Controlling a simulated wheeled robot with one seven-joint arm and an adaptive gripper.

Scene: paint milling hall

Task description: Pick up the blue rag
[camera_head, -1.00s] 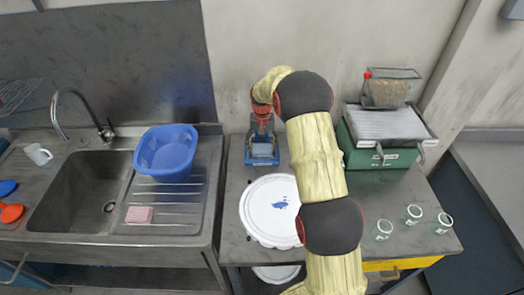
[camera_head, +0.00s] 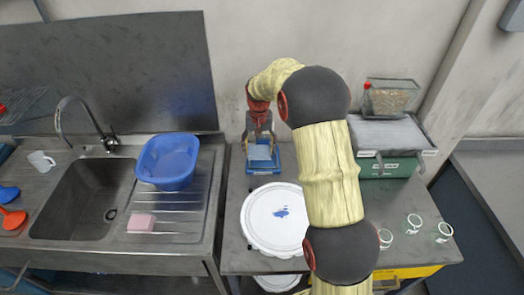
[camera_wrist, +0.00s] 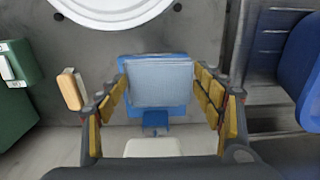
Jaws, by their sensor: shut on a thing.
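The blue rag (camera_wrist: 160,84) is a pale grey-blue, flat square. In the wrist view it lies between the two yellow-padded fingers of my gripper (camera_wrist: 159,68), which are shut on its left and right sides. In the head view the rag (camera_head: 260,152) shows under my gripper (camera_head: 260,141). A brighter blue stand (camera_head: 276,168) with a base on the table is directly below and behind the rag; its edges also show around the rag in the wrist view (camera_wrist: 155,118). I cannot tell how large the gap between rag and stand is.
A white round lid (camera_head: 262,232) with a blue stain lies in front. A green case (camera_head: 395,167) and several glass jars (camera_head: 413,223) are at the right. A blue basin (camera_head: 168,158), pink sponge (camera_head: 141,222) and sink (camera_head: 85,200) are at the left.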

